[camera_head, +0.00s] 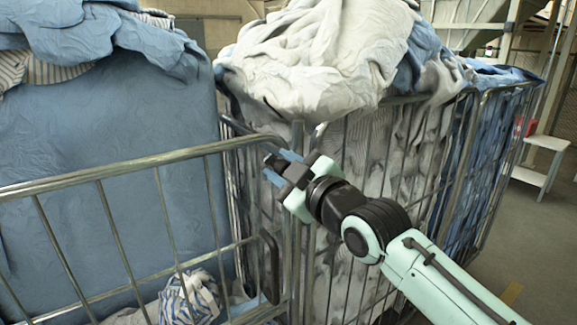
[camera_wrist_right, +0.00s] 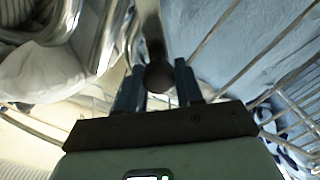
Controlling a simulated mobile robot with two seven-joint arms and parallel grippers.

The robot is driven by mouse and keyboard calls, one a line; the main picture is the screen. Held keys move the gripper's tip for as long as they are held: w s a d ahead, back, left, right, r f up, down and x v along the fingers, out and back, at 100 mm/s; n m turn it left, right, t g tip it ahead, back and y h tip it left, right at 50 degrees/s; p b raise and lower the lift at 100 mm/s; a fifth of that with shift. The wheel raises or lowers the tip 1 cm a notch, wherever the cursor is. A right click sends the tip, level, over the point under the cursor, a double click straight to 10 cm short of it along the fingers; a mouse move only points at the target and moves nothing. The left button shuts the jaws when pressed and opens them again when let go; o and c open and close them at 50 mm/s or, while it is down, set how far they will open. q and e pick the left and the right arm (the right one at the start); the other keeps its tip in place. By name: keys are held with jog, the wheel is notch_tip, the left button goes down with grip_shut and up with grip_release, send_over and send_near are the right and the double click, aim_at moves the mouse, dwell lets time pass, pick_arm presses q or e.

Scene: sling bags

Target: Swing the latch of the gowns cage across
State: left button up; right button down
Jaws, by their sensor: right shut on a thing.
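The metal cage at left, with its top rail (camera_head: 120,164), holds blue cloth (camera_head: 110,170) and stands beside a cage heaped with white cloth (camera_head: 320,60). My right gripper (camera_head: 273,170) is at the rail's right end, by the corner post. In the right wrist view my right gripper (camera_wrist_right: 158,85) has its two dark fingers on either side of a dark round knob (camera_wrist_right: 158,78) on a metal bar, which looks like the latch. It is shut on this knob. In the head view the fingers mostly hide the latch. My left gripper is not in view.
A black oblong fitting (camera_head: 269,265) sits on the cage post below my gripper. Striped cloth (camera_head: 190,295) lies low inside the left cage. A cage of blue cloth (camera_head: 497,120) stands further right. A white bench (camera_head: 545,143) and open floor are at far right.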

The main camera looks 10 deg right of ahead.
jog(key=a+f+n+b, duration=0.1)
jog(key=n, duration=0.1)
jog(key=a+f+n+b, duration=0.1)
jog(key=f, duration=0.1)
jog(key=s+a+f+n+b, duration=0.1)
jog(key=n+b, duration=0.1)
jog(key=shift+f+n, duration=0.3)
jog(key=shift+f, duration=0.1)
jog(key=f+n, duration=0.1)
jog(key=f+n+b, duration=0.2)
jog(key=shift+s+a+f+n, duration=0.15)
jog(key=shift+a+n, duration=0.15)
pick_arm(q)
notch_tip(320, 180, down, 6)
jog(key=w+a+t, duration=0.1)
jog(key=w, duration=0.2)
jog(key=shift+b, duration=0.45)
pick_arm(e)
jog(key=shift+f+n, duration=0.25)
jog(key=shift+n, duration=0.15)
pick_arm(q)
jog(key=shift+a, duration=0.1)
pick_arm(e)
jog(key=c, duration=0.8)
grip_release()
